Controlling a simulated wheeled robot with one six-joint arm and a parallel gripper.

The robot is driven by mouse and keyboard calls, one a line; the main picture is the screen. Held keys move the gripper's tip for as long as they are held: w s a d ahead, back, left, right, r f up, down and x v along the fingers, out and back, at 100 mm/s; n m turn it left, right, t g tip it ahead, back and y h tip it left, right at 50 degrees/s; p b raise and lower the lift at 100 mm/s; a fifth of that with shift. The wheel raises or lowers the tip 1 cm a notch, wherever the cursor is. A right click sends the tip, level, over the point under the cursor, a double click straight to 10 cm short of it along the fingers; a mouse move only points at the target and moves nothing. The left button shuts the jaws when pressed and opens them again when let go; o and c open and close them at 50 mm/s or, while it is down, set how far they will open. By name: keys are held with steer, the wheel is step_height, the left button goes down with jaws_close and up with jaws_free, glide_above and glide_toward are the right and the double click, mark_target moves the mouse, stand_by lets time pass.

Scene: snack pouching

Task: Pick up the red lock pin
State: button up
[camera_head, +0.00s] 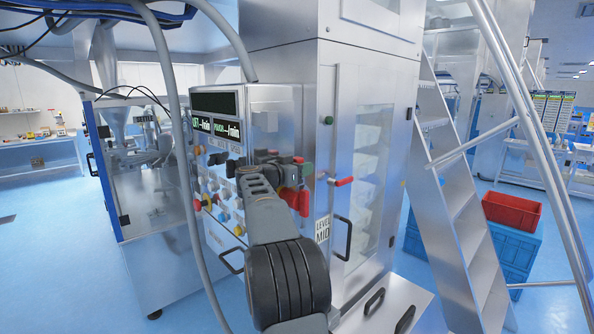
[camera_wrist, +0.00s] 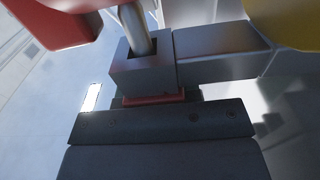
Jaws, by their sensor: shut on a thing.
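My gripper (camera_head: 296,163) is at the right edge of the machine's control panel. It is shut on a small red part that I take to be the red lock pin. In the wrist view a red strip of the lock pin (camera_wrist: 153,99) shows between a grey block and the dark bar of my gripper; most of it is hidden. A bright metal rod (camera_wrist: 136,28) stands in the grey block (camera_wrist: 140,72). Red pieces (camera_head: 304,201) also show just below my gripper in the head view. I cannot tell how far the pin is seated.
The control panel (camera_head: 215,150) carries several coloured knobs left of my gripper. A red-handled lever (camera_head: 342,182) is on the cabinet to the right. In the wrist view, large red (camera_wrist: 48,22) and yellow (camera_wrist: 290,22) parts are close by. A hose and a ladder (camera_head: 460,200) flank the cabinet.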

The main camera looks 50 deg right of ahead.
steer(key=shift+r, duration=0.8)
step_height(320, 180, up, 6)
steer(key=shift+f+p, duration=0.25)
steer(key=shift+p, duration=0.25)
steer(key=s+a+b, duration=0.1)
steer(key=s+b, duration=0.4)
steer(key=s, duration=1.3)
steer(key=shift+a, duration=0.15)
